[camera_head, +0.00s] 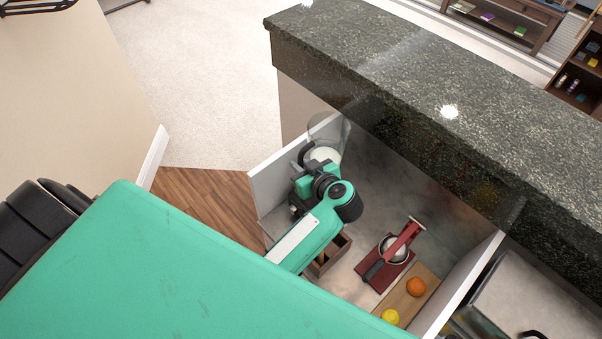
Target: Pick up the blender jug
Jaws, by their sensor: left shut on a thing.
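The blender jug (327,133) is a clear, see-through vessel with a dark handle and a whitish lower part. It is at the far left corner of an open compartment under the dark stone counter. My left gripper (304,163) is at the jug's near left side, shut on it by the handle. My teal wrist hides part of the jug's lower end, and I cannot tell whether it rests on the compartment floor. My right gripper is out of view.
The compartment (266,186) has pale walls. A red press (390,251), a wooden board (415,296) with an orange (416,287) and a lemon (390,317), and a brown wooden box (331,256) stand in it. The stone counter (430,80) overhangs behind.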

